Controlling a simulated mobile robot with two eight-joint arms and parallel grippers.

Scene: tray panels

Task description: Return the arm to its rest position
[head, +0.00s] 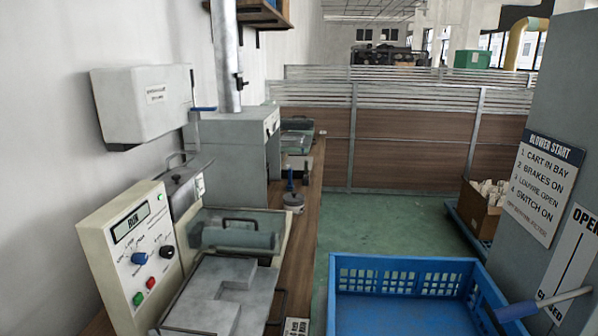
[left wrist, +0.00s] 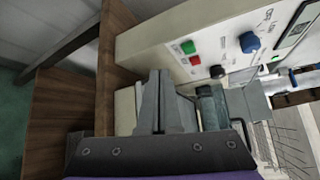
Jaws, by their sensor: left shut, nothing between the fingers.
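My left gripper (left wrist: 156,100) shows in the left wrist view with its two grey fingers together and nothing between them. It points toward the cream control box (left wrist: 205,60) and the bench machine beside it. Neither of my arms shows in the head view. My right gripper is in neither view. In the head view the same control box (head: 130,255) stands at the lower left, with a display reading RUN, a blue knob, and green and red buttons.
A grey notched block (head: 215,300) and a roller machine (head: 235,235) sit on the bench beside the control box. A blue crate (head: 400,275) stands at the lower right, near a blue-handled lever (head: 540,305) on a grey panel. Green floor (head: 390,220) is open behind the crate.

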